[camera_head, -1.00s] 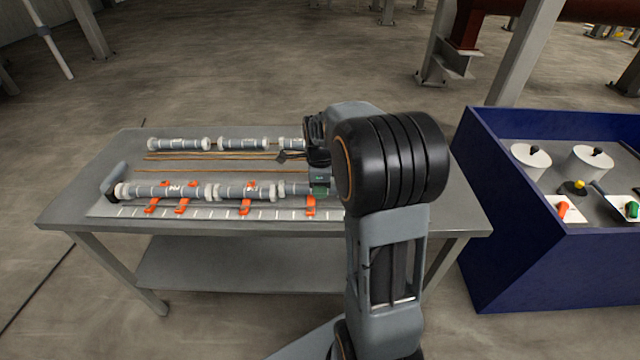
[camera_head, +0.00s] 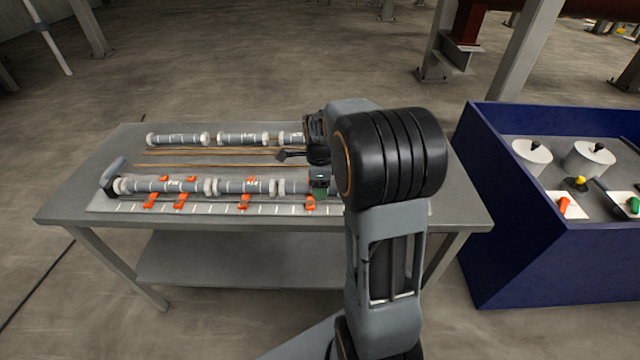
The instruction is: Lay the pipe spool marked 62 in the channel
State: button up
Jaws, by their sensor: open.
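A front row of grey pipe spools with white end collars lies end to end along the marked strip that appears to be the channel (camera_head: 130,208). The row has a left spool (camera_head: 150,185), a middle spool (camera_head: 235,187) and a right spool (camera_head: 293,187), partly hidden by my arm. White marks show on them, but I cannot read a number, so I cannot tell which is 62. My gripper (camera_head: 290,156) is open, mostly hidden behind my wrist. A dark finger shows above the table between the front and back rows, with no spool seen in it.
A back row has a left spool (camera_head: 178,140), a middle spool (camera_head: 243,139) and a partly hidden right one (camera_head: 290,137). Several orange clips (camera_head: 244,202) sit along the channel. A dark end stop (camera_head: 112,178) stands at its left. A blue control console (camera_head: 530,265) stands right of the table (camera_head: 70,205).

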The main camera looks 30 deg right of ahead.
notch_tip(320, 180, up, 14)
jog(key=p, duration=0.2)
dwell(0.4)
jog(key=shift+f, duration=0.1)
dwell(0.4)
jog(key=s+a+r+n+t+p, duration=0.1)
jog(key=s+a+n+p, duration=0.3)
jog(key=n, duration=0.8)
jog(key=s+a+r+n+t+p, duration=0.2)
jog(key=s+a+n+p, duration=0.2)
jog(key=s+a+n, duration=0.3)
jog(key=s+n, duration=0.4)
jog(key=shift+a+r+n+t+p, duration=0.25)
jog(key=shift+a+n+t+p, duration=0.05)
jog(key=shift+a+n+p, duration=0.1)
